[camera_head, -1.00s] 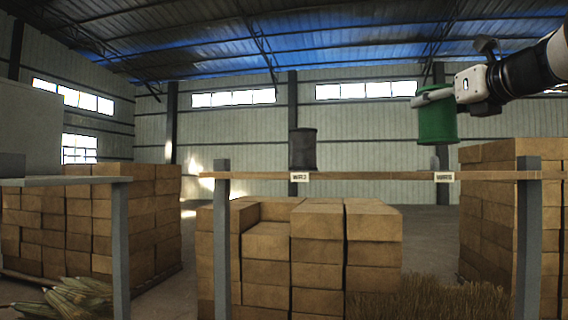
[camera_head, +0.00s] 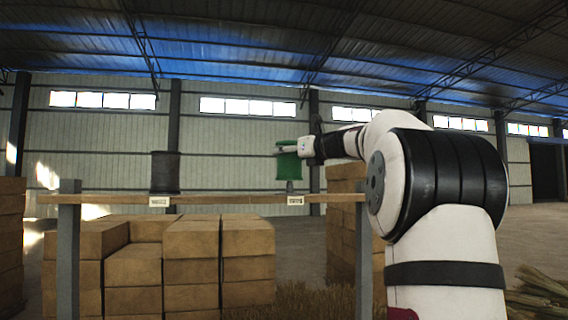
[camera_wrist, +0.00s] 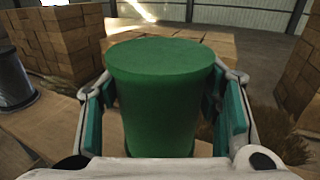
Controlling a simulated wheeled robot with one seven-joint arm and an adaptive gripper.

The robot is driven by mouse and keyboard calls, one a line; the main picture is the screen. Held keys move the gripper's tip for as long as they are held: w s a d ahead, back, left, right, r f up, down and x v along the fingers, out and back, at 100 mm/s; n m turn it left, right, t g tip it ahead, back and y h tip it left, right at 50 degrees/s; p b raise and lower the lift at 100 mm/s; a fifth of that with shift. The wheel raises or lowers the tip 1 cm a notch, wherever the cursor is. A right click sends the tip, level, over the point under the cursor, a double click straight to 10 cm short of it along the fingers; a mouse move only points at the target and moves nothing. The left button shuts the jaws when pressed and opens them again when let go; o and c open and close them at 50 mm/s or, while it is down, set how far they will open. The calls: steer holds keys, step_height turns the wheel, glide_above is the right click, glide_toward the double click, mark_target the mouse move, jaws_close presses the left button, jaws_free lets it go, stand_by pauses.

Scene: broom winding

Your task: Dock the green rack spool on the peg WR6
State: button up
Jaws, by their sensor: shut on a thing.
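The green spool (camera_head: 289,166) is upright in my gripper (camera_head: 283,149), above the right part of the shelf. The wrist view shows the green spool (camera_wrist: 160,95) between both finger pads, and my gripper (camera_wrist: 163,105) is shut on it. The peg (camera_head: 290,187) shows as a small grey stub right under the spool, above the right label (camera_head: 295,200), which is too blurred to read surely now. The peg is hidden in the wrist view.
A dark grey spool (camera_head: 165,172) stands on the shelf (camera_head: 225,199) above the left label; it also shows in the wrist view (camera_wrist: 13,80). Stacked timber blocks (camera_head: 190,262) lie behind and below the shelf. The shelf between the spools is clear.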

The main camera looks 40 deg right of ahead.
mark_target(291, 163)
steer(key=shift+f, duration=1.75)
steer(key=o, duration=1.5)
steer(key=shift+f, duration=0.15)
steer(key=shift+s, duration=0.3)
steer(key=s, duration=0.3)
steer(key=s+a, duration=0.1)
steer(key=s, duration=0.3)
steer(key=s+a+b, duration=0.1)
steer(key=s, duration=0.3)
steer(key=shift+s, duration=0.1)
